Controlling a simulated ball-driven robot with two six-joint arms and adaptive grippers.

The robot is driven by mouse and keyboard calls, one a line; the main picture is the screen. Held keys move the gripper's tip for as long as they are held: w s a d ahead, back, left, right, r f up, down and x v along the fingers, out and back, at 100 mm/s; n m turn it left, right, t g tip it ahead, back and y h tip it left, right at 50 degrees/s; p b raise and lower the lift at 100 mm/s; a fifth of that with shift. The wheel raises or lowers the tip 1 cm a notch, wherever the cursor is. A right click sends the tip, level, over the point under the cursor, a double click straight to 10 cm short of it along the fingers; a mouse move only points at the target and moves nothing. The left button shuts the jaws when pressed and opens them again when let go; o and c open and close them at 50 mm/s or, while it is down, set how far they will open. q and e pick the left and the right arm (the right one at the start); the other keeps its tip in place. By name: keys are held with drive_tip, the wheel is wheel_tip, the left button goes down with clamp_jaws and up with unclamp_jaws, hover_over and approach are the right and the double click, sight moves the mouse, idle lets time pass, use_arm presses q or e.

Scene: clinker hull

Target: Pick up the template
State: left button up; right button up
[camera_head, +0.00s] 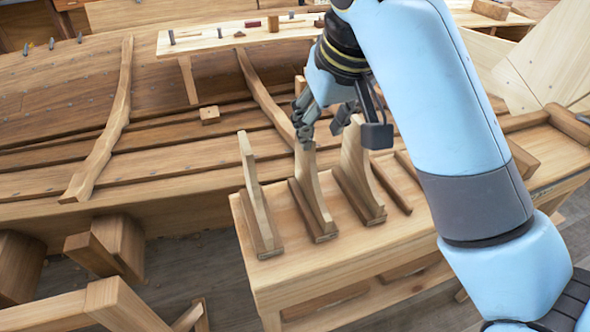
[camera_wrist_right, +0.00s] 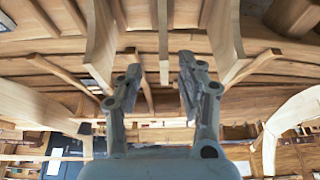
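Three curved wooden templates on flat feet stand upright on a small bench: a left one (camera_head: 255,200), a middle one (camera_head: 311,190) and a right one (camera_head: 358,172). My right gripper (camera_head: 322,120) is above the bench, at the top of the middle template. In the right wrist view, my right gripper (camera_wrist_right: 160,76) is open, and the thin edge of the middle template (camera_wrist_right: 163,35) lies in line with the gap between its fingers. Whether they touch it I cannot tell. The other templates stand on either side of the gap. My left gripper is not in view.
The bench top (camera_head: 300,268) is bare at the front. A loose wooden strip (camera_head: 392,187) lies right of the templates. The planked hull (camera_head: 110,160) with curved ribs is behind. A plank (camera_head: 235,40) carrying small tools spans it. Trestle beams stand at lower left.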

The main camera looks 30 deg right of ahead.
sight(307, 161)
drive_tip(key=x, duration=0.5)
drive_tip(key=shift+s+f, duration=0.1)
drive_tip(key=shift+f, duration=0.05)
drive_tip(key=x, duration=0.2)
drive_tip(key=p+x, duration=0.1)
drive_tip(key=x, duration=0.2)
drive_tip(key=shift+a+p, duration=0.3)
drive_tip(key=shift+f, duration=0.15)
drive_tip(key=c, duration=0.3)
drive_tip(key=shift+c, duration=1.3)
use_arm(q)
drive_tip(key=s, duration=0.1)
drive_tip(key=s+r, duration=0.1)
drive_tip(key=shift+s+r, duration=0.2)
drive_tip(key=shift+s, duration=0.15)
use_arm(e)
clamp_jaws()
